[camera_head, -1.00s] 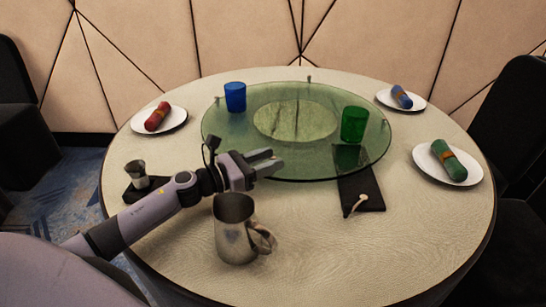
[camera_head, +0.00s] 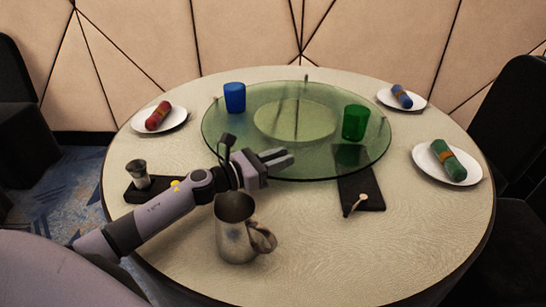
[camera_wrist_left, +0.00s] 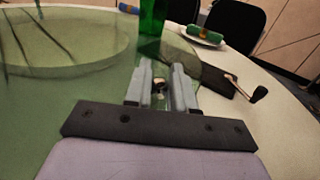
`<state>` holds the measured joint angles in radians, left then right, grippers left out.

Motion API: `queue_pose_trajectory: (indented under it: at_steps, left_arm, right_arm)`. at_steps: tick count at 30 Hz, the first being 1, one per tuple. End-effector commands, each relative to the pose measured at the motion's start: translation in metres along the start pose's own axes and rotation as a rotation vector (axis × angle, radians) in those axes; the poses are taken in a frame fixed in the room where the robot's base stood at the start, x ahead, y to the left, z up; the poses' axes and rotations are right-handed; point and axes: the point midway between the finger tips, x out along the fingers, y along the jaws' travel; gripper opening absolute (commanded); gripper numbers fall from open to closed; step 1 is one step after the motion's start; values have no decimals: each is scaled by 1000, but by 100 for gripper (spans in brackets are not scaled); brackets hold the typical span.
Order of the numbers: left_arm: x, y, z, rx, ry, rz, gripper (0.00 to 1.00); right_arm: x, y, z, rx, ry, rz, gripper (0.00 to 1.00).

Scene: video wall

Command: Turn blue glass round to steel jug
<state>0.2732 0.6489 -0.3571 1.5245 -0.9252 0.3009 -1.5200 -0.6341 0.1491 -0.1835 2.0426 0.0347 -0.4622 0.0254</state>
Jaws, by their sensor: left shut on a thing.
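The blue glass (camera_head: 235,98) stands at the back left of the green glass turntable (camera_head: 225,135), far from the steel jug. The steel jug (camera_head: 236,235) stands on the table at the front, its handle to the right. My left gripper (camera_head: 279,157) is at the turntable's front edge, behind the jug. In the left wrist view its fingers (camera_wrist_left: 160,88) are shut on a small peg (camera_wrist_left: 159,86) at the rim. In the head view the fingers hide this peg. My right gripper is in neither view.
A green glass (camera_head: 355,123) stands on the turntable's right side; its lower part shows in the wrist view (camera_wrist_left: 151,30). Rim pegs show at the back (camera_head: 307,78) and left. A dark board (camera_head: 362,188) lies right of the gripper. A small metal cup (camera_head: 138,174) stands at left.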

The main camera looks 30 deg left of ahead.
Motion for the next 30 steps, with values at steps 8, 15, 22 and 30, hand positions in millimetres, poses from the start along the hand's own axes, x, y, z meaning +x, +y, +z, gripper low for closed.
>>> queue_pose_trajectory:
  at_steps: [8,15,22,30]
  left_arm:
    - [17,-16,0,0,0,-3,0]
    - [16,-15,0,0,0,-3,42]
    - [16,-15,0,0,-1,-3,42]
    - [-6,-15,-2,0,2,-3,42]
  right_arm:
    - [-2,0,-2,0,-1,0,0]
    - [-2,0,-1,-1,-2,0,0]
    - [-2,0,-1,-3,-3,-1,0]
    - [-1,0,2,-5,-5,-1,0]
